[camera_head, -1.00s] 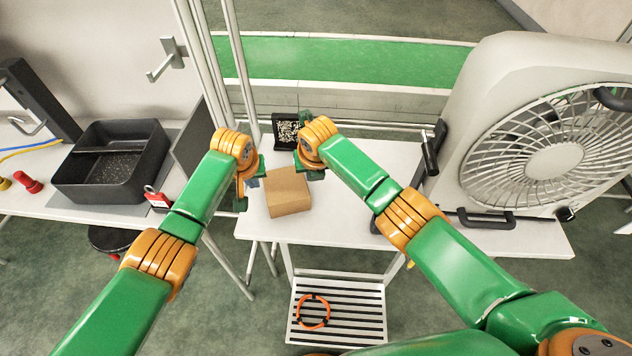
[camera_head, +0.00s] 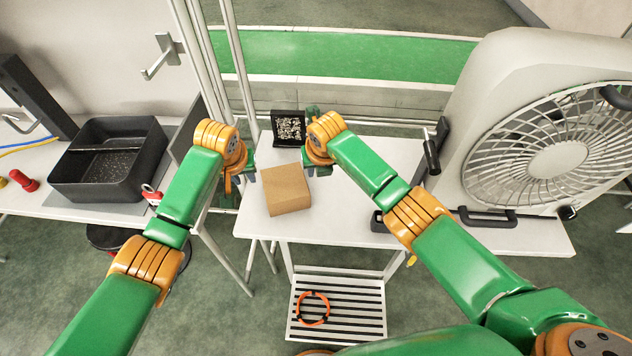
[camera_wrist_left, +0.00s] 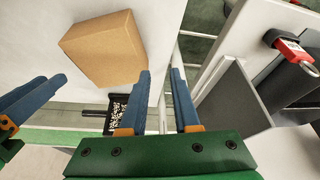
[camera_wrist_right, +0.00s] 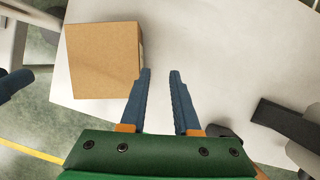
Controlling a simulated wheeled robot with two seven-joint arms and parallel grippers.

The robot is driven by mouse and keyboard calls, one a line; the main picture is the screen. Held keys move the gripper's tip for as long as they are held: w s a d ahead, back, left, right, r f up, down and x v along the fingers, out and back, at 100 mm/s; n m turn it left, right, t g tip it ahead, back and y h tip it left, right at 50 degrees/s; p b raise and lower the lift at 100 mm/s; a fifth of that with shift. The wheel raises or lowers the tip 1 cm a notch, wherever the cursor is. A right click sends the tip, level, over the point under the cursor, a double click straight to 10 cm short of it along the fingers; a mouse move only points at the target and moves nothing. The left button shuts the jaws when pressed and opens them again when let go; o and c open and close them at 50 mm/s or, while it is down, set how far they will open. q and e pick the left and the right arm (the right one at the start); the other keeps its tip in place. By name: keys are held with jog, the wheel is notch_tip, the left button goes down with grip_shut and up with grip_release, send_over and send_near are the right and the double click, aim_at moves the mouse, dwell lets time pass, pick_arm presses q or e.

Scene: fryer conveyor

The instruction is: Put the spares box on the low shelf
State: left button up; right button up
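The spares box, a plain brown cardboard box (camera_head: 286,190), sits on the white table top (camera_head: 340,220). It also shows in the left wrist view (camera_wrist_left: 106,48) and the right wrist view (camera_wrist_right: 104,60). My left gripper (camera_head: 246,176) is left of the box, apart from it; its blue fingers (camera_wrist_left: 160,72) are spread and empty. My right gripper (camera_head: 312,168) is at the box's far right, and its fingers (camera_wrist_right: 160,74) are also spread with nothing between them. The low shelf (camera_head: 340,308) is slatted and lies under the table, with an orange ring (camera_head: 313,293) on it.
A large fan (camera_head: 550,140) stands on the table's right side. A small black item with a patterned face (camera_head: 289,128) stands behind the box. A black bin (camera_head: 110,160) is on the left bench. Much of the low shelf's right half is bare.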

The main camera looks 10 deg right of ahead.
pick_arm(q)
jog(key=v, duration=1)
pick_arm(e)
jog(key=v, duration=1.2)
jog(key=shift+s, duration=0.2)
pick_arm(q)
jog(key=shift+s+f, duration=0.1)
jog(key=shift+s, duration=0.1)
